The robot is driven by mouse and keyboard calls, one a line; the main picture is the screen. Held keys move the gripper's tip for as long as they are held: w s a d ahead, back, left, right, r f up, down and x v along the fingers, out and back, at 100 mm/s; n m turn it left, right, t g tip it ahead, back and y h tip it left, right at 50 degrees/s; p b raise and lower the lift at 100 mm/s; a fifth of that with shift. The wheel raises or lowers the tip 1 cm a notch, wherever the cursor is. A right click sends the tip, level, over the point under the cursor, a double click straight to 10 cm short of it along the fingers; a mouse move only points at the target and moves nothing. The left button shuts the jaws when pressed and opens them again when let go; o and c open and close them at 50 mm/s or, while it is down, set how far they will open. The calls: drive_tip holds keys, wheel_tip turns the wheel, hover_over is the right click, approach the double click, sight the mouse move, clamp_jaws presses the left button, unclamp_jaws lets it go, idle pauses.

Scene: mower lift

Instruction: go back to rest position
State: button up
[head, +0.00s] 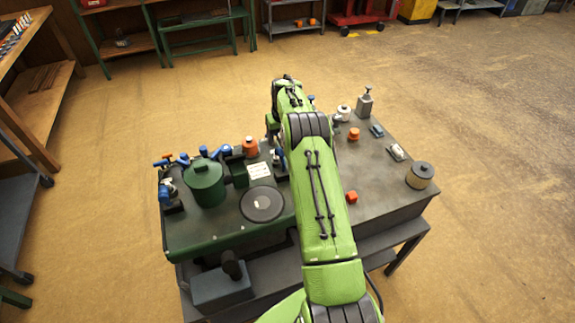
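My green arm reaches out from the bottom of the head view over the middle of a dark work table (385,205). Its far end bends near the table's back edge. My gripper is hidden behind the arm links, so its fingers and anything in them do not show. On the table's left stands a green machine (200,237) with a lidded green canister (205,183) and a dark round disc (262,204).
On the table's right are a tan cylinder (420,176), a grey bottle (365,103), a white-topped jar (343,113) and small orange parts (352,197). An orange cap (250,146) stands left of my arm. Shelves line the back wall; open floor lies right.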

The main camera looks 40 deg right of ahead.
drive_tip(key=shift+f, duration=0.1)
drive_tip(key=s+a+r+n+t+b, duration=0.1)
drive_tip(key=s+a+r, duration=0.6)
drive_tip(key=r, duration=0.4)
drive_tip(key=s+a+r+n+t+b, duration=0.1)
drive_tip(key=s+a+r, duration=0.4)
drive_tip(key=a+r, duration=0.55)
drive_tip(key=s+a+b, duration=0.1)
drive_tip(key=s+a, duration=0.2)
drive_tip(key=s, duration=0.6)
drive_tip(key=s+a+r+t, duration=0.1)
drive_tip(key=s+a, duration=0.3)
drive_tip(key=s, duration=0.6)
drive_tip(key=shift+n+b, duration=0.3)
drive_tip(key=shift+b, duration=0.05)
drive_tip(key=shift+y, duration=0.3)
drive_tip(key=s+f, duration=0.1)
drive_tip(key=s, duration=0.1)
drive_tip(key=s+a+f, duration=0.1)
drive_tip(key=s, duration=0.1)
drive_tip(key=s+f, duration=0.1)
drive_tip(key=s, duration=0.2)
drive_tip(key=shift+a+f, duration=0.25)
drive_tip(key=shift+c, duration=0.4)
drive_tip(key=shift+w, duration=0.1)
